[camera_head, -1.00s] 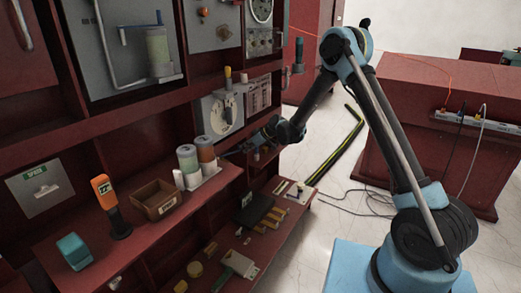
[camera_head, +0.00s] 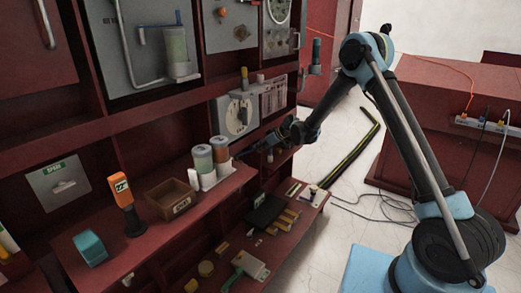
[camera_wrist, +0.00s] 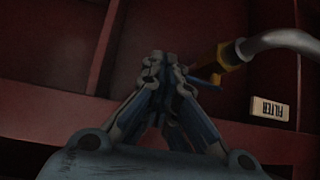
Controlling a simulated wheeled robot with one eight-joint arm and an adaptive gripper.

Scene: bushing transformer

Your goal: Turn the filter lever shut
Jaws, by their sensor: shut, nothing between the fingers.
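My gripper (camera_wrist: 165,65) is shut and empty in the wrist view, its fingertips together. Just right of the fingertips is a small blue lever (camera_wrist: 206,82) beside a yellow valve body (camera_wrist: 226,56), which joins a bent grey pipe (camera_wrist: 280,42). I cannot tell whether the fingertips touch the lever. A pale label reading FILTER (camera_wrist: 268,108) appears upside down to the right. In the head view my gripper (camera_head: 244,154) reaches to the cabinet beside the two canisters; the lever there is hidden or too small to tell.
The shelf holds two canisters (camera_head: 203,162) in a white holder, a brown box (camera_head: 171,199), an orange handheld device (camera_head: 121,190) and a teal block (camera_head: 90,247). A lower shelf holds a black case (camera_head: 265,212) and small yellow parts. Dark red cabinet walls surround my gripper closely.

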